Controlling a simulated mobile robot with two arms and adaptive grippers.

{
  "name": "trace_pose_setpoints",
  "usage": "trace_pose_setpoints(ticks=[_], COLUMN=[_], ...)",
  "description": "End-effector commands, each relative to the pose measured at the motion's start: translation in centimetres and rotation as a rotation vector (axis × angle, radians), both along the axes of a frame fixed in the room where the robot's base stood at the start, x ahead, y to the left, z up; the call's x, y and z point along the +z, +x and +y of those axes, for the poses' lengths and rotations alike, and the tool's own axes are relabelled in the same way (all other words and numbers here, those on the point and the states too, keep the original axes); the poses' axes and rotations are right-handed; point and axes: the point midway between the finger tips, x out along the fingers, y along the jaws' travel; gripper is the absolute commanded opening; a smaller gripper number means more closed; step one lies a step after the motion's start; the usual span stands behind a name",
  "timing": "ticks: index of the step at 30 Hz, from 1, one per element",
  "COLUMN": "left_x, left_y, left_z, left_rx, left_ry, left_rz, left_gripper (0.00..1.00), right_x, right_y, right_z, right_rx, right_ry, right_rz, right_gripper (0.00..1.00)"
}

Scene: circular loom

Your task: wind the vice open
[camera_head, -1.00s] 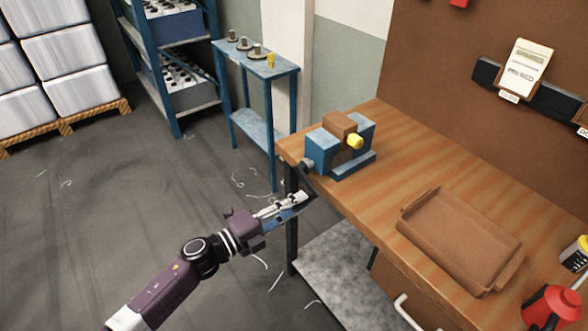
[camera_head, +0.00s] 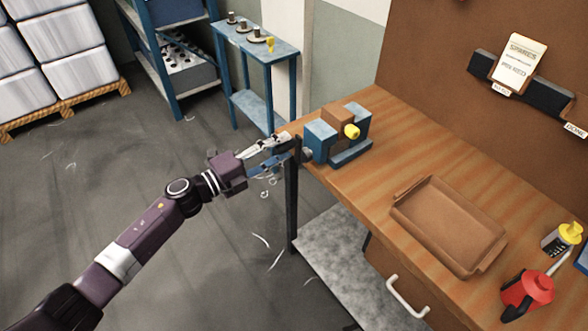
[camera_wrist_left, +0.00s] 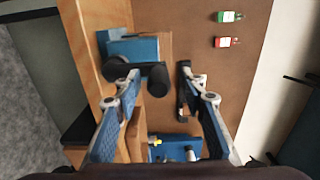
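The blue vice (camera_head: 357,150) stands at the near left corner of the wooden bench, with a brown block (camera_head: 338,115) between its jaws and a yellow round part (camera_head: 351,131) at the front. The vice's dark handle bar (camera_head: 297,150) is at its left end, just past the bench edge. My left gripper (camera_head: 287,146) is at that handle with its fingers apart. In the left wrist view the fingers (camera_wrist_left: 158,82) stand open, with the handle's black rounded end (camera_wrist_left: 157,80) between their tips; contact cannot be told. My right gripper is not in view.
A brown tray (camera_head: 448,224) lies on the bench, with a red can (camera_head: 527,292) and a yellow-topped container (camera_head: 562,239) to its right. A blue side table (camera_head: 262,55) stands behind the arm. The floor left of the bench is open.

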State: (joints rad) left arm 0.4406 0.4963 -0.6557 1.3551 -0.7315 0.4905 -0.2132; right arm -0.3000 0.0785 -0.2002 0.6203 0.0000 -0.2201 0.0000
Motion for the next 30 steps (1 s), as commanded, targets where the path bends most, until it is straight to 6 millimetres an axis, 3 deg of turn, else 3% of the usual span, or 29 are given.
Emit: trace_pose_setpoints(ticks=[9,24,30], left_x=[-0.2,-0.3,-0.2], left_y=[-0.2,-4.5,-4.9], left_z=[0.3,5.8,6.4], left_rx=[0.001,0.001,0.001], left_ry=[0.003,0.004,0.003], left_rz=[0.002,0.003,0.001], left_gripper=[0.41,0.41,0.41], right_x=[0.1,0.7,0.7], right_y=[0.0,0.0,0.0], right_z=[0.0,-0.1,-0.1], right_rx=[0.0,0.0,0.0], right_ry=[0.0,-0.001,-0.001], right_rz=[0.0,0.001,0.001], right_gripper=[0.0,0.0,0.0])
